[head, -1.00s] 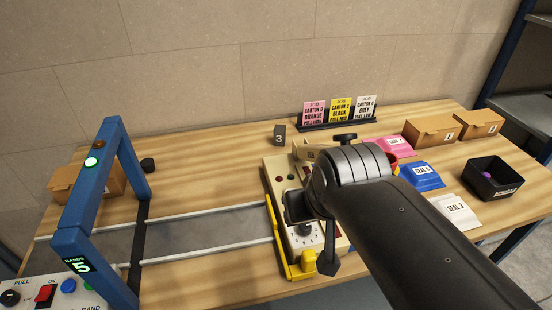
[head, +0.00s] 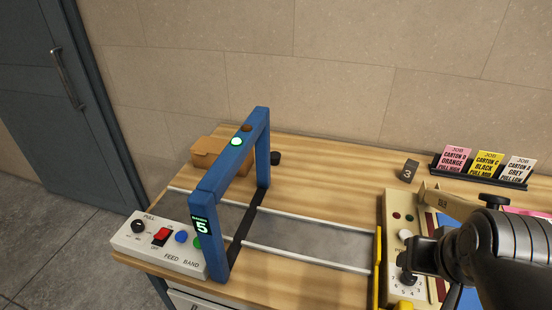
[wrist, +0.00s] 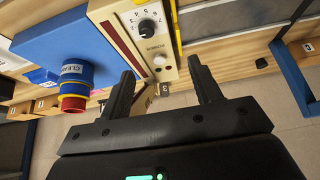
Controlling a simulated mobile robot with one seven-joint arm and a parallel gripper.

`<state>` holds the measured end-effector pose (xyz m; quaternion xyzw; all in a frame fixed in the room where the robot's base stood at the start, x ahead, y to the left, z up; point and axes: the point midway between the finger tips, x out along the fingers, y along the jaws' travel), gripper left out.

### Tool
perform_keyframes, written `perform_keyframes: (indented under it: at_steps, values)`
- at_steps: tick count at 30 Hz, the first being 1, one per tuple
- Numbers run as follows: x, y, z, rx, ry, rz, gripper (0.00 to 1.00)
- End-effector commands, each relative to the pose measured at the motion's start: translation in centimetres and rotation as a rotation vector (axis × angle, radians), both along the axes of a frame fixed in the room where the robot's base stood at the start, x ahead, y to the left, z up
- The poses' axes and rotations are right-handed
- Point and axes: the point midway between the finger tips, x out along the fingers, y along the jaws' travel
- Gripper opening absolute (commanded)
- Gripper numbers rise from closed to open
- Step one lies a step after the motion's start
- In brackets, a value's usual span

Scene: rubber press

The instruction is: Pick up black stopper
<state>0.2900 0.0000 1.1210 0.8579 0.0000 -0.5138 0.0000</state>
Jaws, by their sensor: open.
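The black stopper (head: 275,158) looks like a small dark cylinder in the head view. It stands on the wooden table just behind and right of the blue arch (head: 232,165). My gripper (wrist: 163,85) is open, and nothing shows between its fingers in the wrist view. In the head view my gripper is at the right, over the beige press panel (head: 392,215), well apart from the stopper.
A feed-band control box (head: 155,245) sits left of the arch. A cardboard carton (head: 205,150) stands behind it. A grey band with white rails (head: 310,255) runs toward the press. A block marked 3 (head: 410,170) and job cards (head: 487,165) are at the back right. Table between stopper and block is clear.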

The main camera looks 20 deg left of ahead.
Motion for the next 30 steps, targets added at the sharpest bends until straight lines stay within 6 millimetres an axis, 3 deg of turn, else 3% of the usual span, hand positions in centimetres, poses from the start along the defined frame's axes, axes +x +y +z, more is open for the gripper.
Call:
perform_keyframes:
  at_steps: [7,10,19,23,30]
  values:
    - [0.0,0.0,0.0,0.000,0.000,0.000,0.58]
    - [0.0,0.0,0.0,0.000,0.000,0.000,0.65]
    - [0.6,0.2,0.4,-0.003,0.001,0.010,0.65]
    - [3.0,1.0,1.7,-0.016,0.009,0.049,0.65]
    - [10.8,4.4,4.6,-0.050,0.024,0.176,0.65]
